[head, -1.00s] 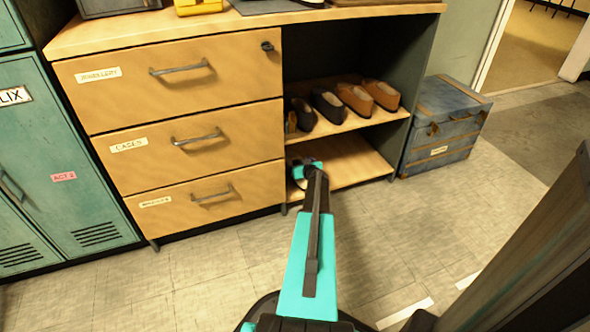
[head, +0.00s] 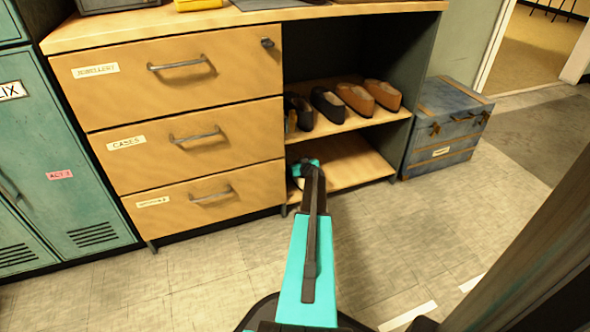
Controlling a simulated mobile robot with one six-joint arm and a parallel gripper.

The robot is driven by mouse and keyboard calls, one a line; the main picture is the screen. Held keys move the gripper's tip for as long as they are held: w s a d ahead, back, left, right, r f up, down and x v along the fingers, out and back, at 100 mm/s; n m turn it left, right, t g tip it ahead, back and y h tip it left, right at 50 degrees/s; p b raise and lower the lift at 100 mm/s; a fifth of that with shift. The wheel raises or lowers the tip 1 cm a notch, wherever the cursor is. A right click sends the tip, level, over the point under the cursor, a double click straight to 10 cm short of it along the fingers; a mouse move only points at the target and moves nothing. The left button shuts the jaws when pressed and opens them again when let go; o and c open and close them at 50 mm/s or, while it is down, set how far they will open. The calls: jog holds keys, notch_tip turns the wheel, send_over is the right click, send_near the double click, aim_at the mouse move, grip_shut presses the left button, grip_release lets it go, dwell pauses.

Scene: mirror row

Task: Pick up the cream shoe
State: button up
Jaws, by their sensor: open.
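My arm reaches forward to the lower shelf (head: 362,170) of the open shelf unit. My gripper (head: 302,168) is at its left end, small and mostly hidden behind my own wrist; it is open. A small pale patch (head: 298,183) shows just below and left of it, possibly part of the cream shoe, mostly hidden by my arm. I cannot tell whether the gripper touches it. The rest of the lower shelf looks bare.
The upper shelf holds a pair of dark shoes (head: 327,104) and a pair of brown shoes (head: 355,97). Wooden drawers (head: 185,125) stand left of the shelves, teal lockers (head: 60,170) further left. A blue trunk (head: 446,130) stands right. The floor in front is clear.

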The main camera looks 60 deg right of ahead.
jog(key=c, duration=1.4)
jog(key=shift+d+r+p, duration=0.1)
jog(key=shift+r+p, duration=0.15)
jog(key=shift+p, duration=0.1)
jog(key=shift+s+d+r+p, duration=0.1)
jog(key=shift+r+p, duration=0.2)
jog(key=shift+p, duration=0.2)
notch_tip(320, 180, up, 6)
jog(key=p, duration=0.5)
jog(key=s+d+b, duration=0.2)
jog(key=s+d, duration=0.1)
jog(key=d, duration=0.2)
jog(key=s+d+b, duration=0.2)
jog(key=s+d, duration=0.2)
jog(key=d, duration=0.1)
jog(key=s+d+b, duration=0.2)
jog(key=s+d, duration=0.2)
jog(key=d, duration=0.1)
jog(key=shift+s+d+f, duration=0.1)
jog(key=shift+s+d, duration=0.1)
jog(key=shift+s, duration=0.05)
